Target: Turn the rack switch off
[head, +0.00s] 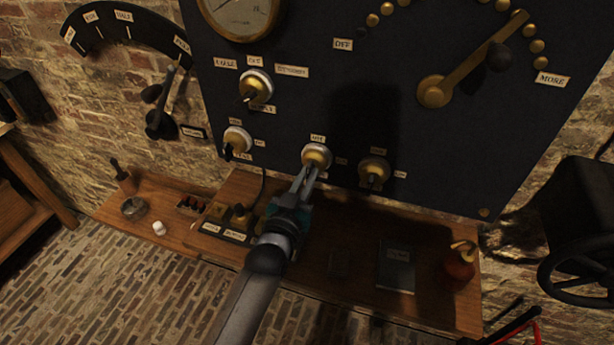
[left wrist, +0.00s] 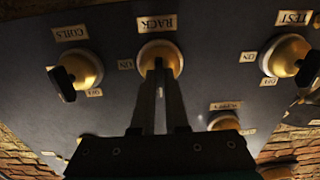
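The rack switch (head: 316,154) is a round brass knob with a pale rim, low on the dark panel. In the left wrist view the rack switch (left wrist: 159,50) sits at my fingertips beside an upside-down RACK label, with ON to its left and OFF below right. My left gripper (head: 306,176) reaches it from below. In the wrist view the left gripper's fingers (left wrist: 157,72) are close together at the dark lever and appear closed on it. They hide most of the lever, so its exact direction is unclear. My right gripper is not in view.
Similar switches flank it: test (head: 237,140) on the left and coils (head: 374,172) on the right. Another switch (head: 256,87) is above left. A large brass arm (head: 470,68) is upper right.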

